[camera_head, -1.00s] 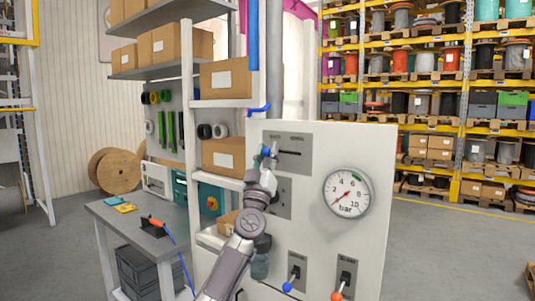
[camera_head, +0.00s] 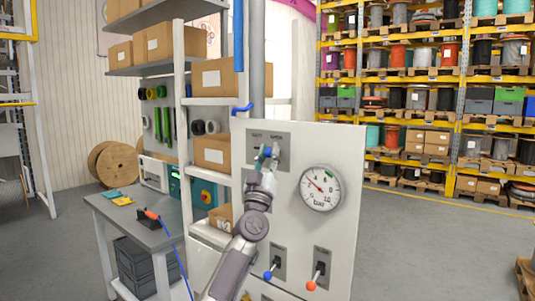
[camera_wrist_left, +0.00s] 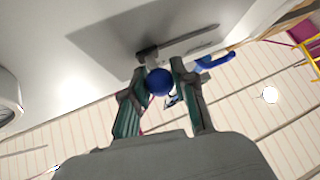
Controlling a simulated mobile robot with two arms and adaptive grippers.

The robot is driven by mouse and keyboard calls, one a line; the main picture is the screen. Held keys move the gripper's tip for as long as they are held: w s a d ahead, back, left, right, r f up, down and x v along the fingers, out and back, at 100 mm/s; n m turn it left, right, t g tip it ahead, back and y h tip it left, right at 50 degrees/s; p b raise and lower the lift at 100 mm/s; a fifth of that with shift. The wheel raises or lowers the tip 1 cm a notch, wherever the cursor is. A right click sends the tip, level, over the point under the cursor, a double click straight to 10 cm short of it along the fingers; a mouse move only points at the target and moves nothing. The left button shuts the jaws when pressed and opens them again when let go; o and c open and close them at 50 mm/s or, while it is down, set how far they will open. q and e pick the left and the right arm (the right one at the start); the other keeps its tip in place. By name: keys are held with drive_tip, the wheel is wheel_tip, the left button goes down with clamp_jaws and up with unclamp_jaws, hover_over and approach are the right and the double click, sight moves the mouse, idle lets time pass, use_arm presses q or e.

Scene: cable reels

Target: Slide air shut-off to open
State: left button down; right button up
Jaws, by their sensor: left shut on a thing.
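The air shut-off is a slider with a blue ball knob (camera_wrist_left: 159,81) on a grey plate (camera_head: 284,163) near the top of the white panel (camera_head: 340,165). Two small labels sit above its slot, too blurred to read surely. My left gripper (camera_head: 266,154) is shut on the knob, with one finger on each side of it in the wrist view (camera_wrist_left: 164,88). The knob stands at the slot end nearer the gauge, and the bare slot (camera_wrist_left: 190,41) runs away from it. My right gripper is not in view.
A round pressure gauge (camera_head: 320,188) is right of the slider; its needle points to the upper left. Below are a blue-knobbed lever (camera_head: 268,274) and an orange-knobbed lever (camera_head: 312,284). A grey workbench (camera_head: 125,207) and shelf boxes (camera_head: 213,154) stand left. Open floor lies right.

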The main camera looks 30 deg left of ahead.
use_arm(q)
drive_tip(key=c, duration=1.2)
unclamp_jaws()
drive_tip(key=shift+w+d+f, duration=0.1)
drive_tip(key=shift+d, duration=0.05)
drive_tip(key=shift+c, duration=0.2)
drive_tip(key=shift+o, duration=1.2)
drive_tip(key=shift+d, duration=0.1)
drive_tip(key=shift+o, duration=0.5)
drive_tip(key=shift+d, duration=0.1)
drive_tip(key=v, duration=1.2)
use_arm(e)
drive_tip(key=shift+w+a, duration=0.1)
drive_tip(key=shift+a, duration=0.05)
